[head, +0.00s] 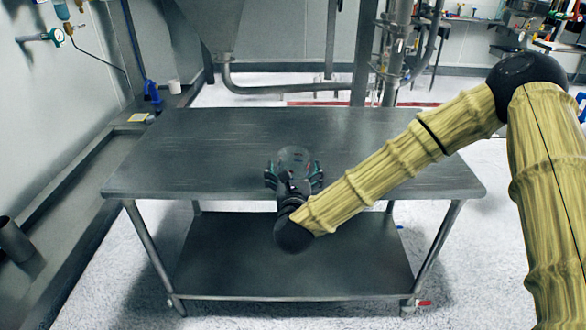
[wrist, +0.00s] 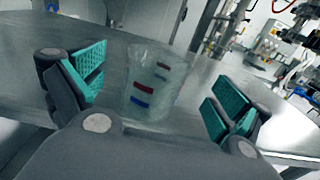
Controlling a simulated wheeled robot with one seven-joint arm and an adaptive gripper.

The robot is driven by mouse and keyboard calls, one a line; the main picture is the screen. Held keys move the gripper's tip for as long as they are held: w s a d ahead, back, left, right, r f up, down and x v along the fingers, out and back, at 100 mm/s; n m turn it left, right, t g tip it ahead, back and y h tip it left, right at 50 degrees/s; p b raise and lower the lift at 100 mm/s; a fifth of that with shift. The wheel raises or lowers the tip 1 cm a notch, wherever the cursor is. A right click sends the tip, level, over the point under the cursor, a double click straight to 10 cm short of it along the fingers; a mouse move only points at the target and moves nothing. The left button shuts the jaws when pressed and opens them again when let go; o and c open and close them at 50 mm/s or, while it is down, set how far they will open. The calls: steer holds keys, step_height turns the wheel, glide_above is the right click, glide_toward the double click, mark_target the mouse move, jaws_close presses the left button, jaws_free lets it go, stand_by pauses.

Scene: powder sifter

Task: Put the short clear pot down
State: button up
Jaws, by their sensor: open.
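The short clear pot (wrist: 152,88) stands on the metal table between the spread fingers of my gripper (wrist: 155,92) in the wrist view. It is see-through, with red and blue marks on its side. Gaps show between the pot and the teal pads on both sides. In the head view the pot (head: 295,158) shows faintly just beyond my gripper (head: 293,178), which is open near the table's front edge. The lower part of the pot is hidden there by my gripper.
The metal table (head: 180,150) is otherwise bare, with free room left, right and behind the pot. A lower shelf (head: 290,270) lies under it. A steel hopper and pipe (head: 290,88) stand behind the table. A small white cup (head: 174,87) is on the left ledge.

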mark_target(294, 147)
steer(key=w+p, duration=0.2)
steer(key=w, duration=0.3)
steer(key=shift+w+r, duration=0.15)
steer(key=shift+w, duration=0.65)
steer(key=c, duration=1.4)
steer(key=shift+c, duration=0.2)
